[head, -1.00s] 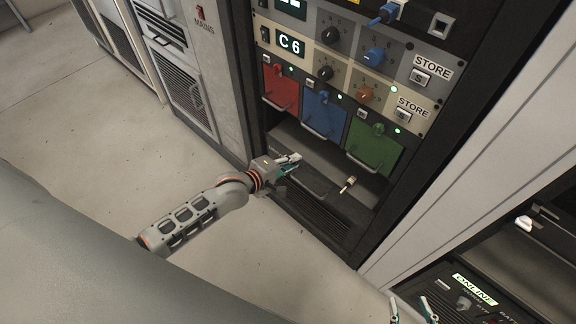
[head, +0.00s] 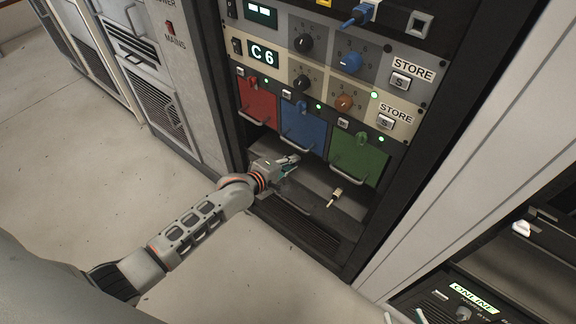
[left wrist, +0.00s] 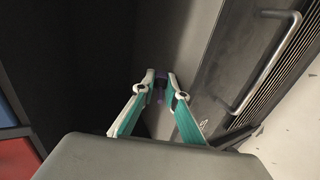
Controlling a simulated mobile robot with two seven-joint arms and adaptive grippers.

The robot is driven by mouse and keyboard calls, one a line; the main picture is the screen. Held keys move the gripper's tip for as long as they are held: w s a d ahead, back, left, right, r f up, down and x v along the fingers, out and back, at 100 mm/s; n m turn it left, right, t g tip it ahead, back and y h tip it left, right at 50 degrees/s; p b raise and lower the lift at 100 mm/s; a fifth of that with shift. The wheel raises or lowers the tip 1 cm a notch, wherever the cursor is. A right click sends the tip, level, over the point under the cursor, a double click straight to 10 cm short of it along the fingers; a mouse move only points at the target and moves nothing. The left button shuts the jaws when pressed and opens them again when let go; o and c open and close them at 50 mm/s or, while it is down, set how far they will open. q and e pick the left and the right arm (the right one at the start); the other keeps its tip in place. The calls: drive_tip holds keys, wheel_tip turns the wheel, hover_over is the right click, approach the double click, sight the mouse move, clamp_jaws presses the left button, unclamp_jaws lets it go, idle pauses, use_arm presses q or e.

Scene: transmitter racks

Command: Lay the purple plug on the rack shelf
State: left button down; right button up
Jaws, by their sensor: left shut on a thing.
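My left gripper (head: 288,162) reaches into the low opening of the rack, over the grey rack shelf (head: 312,178). In the left wrist view its fingertips (left wrist: 161,85) are shut on the purple plug (left wrist: 160,78), a small dark purple piece mostly hidden between them. The plug is just above or at the grey shelf surface; I cannot tell whether it touches. In the head view the plug cannot be made out. My right gripper (head: 404,317) shows only its two fingertips at the bottom edge, apart, with nothing seen between them.
A cream plug (head: 335,197) lies on the shelf to the right. Red (head: 257,101), blue (head: 303,128) and green (head: 358,158) panels with handles hang above the opening. A handle (left wrist: 270,65) and vent slots are on the front below the shelf.

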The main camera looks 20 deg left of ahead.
use_arm(q)
drive_tip(key=shift+w, duration=0.2)
drive_tip(key=c, duration=2)
unclamp_jaws()
drive_tip(key=shift+o, duration=0.2)
drive_tip(key=shift+f, duration=0.1)
drive_tip(key=shift+s, duration=0.1)
drive_tip(key=v, duration=1.2)
